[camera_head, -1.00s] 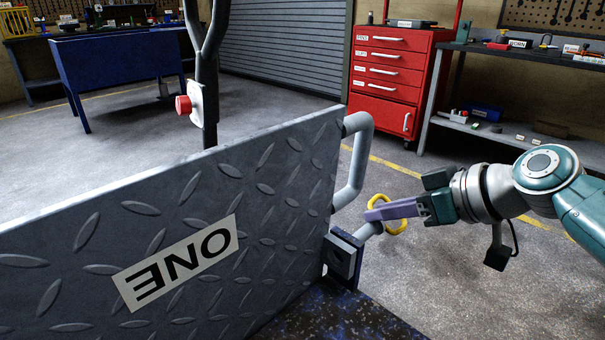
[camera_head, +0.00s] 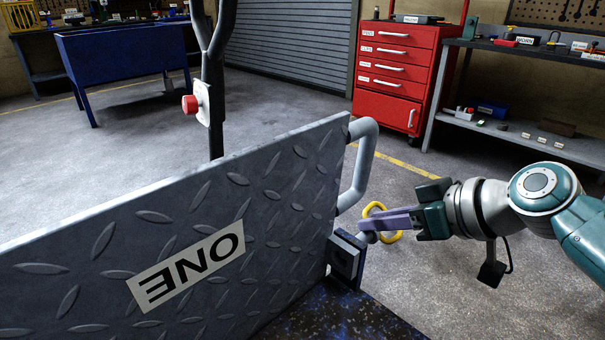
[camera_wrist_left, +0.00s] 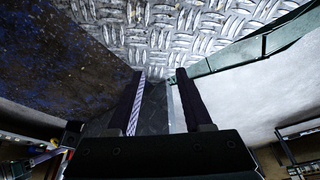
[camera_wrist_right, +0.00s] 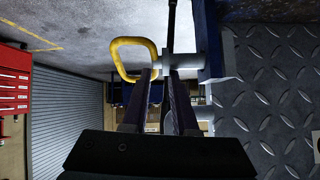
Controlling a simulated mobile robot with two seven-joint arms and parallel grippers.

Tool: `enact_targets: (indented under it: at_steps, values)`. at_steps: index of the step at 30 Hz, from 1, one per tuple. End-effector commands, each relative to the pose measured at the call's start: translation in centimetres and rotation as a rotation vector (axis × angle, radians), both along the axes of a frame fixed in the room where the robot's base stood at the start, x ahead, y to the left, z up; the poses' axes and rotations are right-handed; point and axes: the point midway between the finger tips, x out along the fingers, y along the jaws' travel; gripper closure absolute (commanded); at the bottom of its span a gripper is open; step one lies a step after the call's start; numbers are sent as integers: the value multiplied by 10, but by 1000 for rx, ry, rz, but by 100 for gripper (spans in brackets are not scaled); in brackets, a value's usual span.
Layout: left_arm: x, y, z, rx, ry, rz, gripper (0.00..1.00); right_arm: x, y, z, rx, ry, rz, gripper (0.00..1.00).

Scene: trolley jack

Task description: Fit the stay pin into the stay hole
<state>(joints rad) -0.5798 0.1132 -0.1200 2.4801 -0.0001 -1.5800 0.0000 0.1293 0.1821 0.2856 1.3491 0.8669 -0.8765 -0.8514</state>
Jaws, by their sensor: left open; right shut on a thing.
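The stay pin shows as a grey shaft with a yellow ring handle (camera_head: 383,237) at the right edge of the tread plate. My right gripper (camera_head: 366,224) is shut on it; in the right wrist view the ring (camera_wrist_right: 124,60) sticks out left of the fingertips. The pin's grey end points at the dark bracket (camera_head: 345,262) at the plate's lower corner. The stay hole itself is hidden, and I cannot tell whether the pin's end is inside it. My left gripper (camera_wrist_left: 158,75) is open and empty before a tread plate in the left wrist view, outside the head view.
The large tread plate marked ONE (camera_head: 190,270) fills the lower left, with a grey tube handle (camera_head: 366,165) at its right edge. A post with a red button (camera_head: 190,105) stands behind it. A red drawer cabinet (camera_head: 400,75) is at the back. Floor between is clear.

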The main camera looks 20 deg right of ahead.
Motion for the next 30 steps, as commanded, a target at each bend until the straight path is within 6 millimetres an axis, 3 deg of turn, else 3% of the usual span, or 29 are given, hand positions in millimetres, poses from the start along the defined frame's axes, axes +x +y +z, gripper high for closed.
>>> enact_targets:
  at_steps: [30]
  values:
    - [0,3,15,10,1,-7,50,-10,24,1,1,-2,0,100]
